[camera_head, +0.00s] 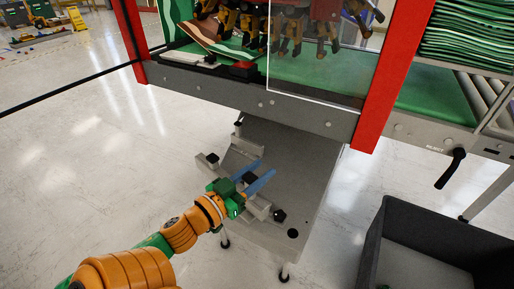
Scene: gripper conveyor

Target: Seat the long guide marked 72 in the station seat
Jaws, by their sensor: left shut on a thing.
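My left gripper (264,170), with blue fingers on a green and orange arm, is over the grey station plate (305,165) below the conveyor. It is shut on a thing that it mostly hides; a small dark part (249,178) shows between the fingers. A light grey bar-like piece (206,162) shows beyond the gripper at the plate's left edge, and another grey piece (260,210) shows just below the gripper. I cannot tell whether these belong to one long guide. No 72 mark is legible, and the seat is not clearly visible. My right gripper is out of view.
The conveyor's grey front rail (300,112) and red posts (380,75) stand above the plate, with a clear panel between. A dark open bin (450,225) stands at the lower right. A black handle (450,168) sticks out at right.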

